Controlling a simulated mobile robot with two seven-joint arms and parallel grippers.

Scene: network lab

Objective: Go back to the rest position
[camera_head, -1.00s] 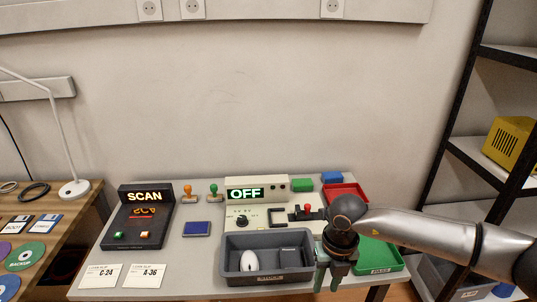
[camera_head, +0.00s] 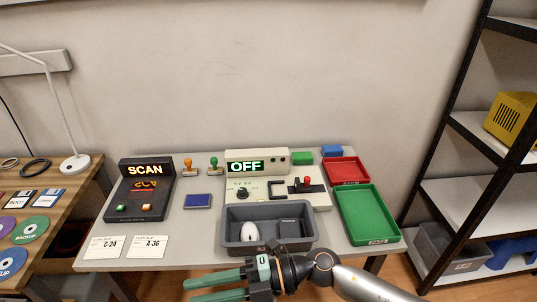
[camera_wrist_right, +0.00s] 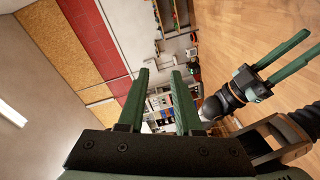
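My right gripper (camera_head: 189,292) is low at the front of the head view, with its arm coming in from the right. Its two green fingers point left, stand apart and hold nothing. It is in front of the table edge, below the grey stock bin (camera_head: 226,262). The same fingers show apart and empty in the right wrist view (camera_wrist_right: 160,72). My left gripper (camera_wrist_right: 313,41) shows at the right of the right wrist view, its green fingers apart with nothing between them. It is not in the head view.
The table holds a scan device (camera_head: 140,205), a panel reading OFF (camera_head: 272,164), a red tray (camera_head: 346,169) and a green tray (camera_head: 385,241). A white mouse (camera_head: 249,231) and a dark box (camera_head: 290,228) lie in the bin. A shelf (camera_head: 455,190) stands right.

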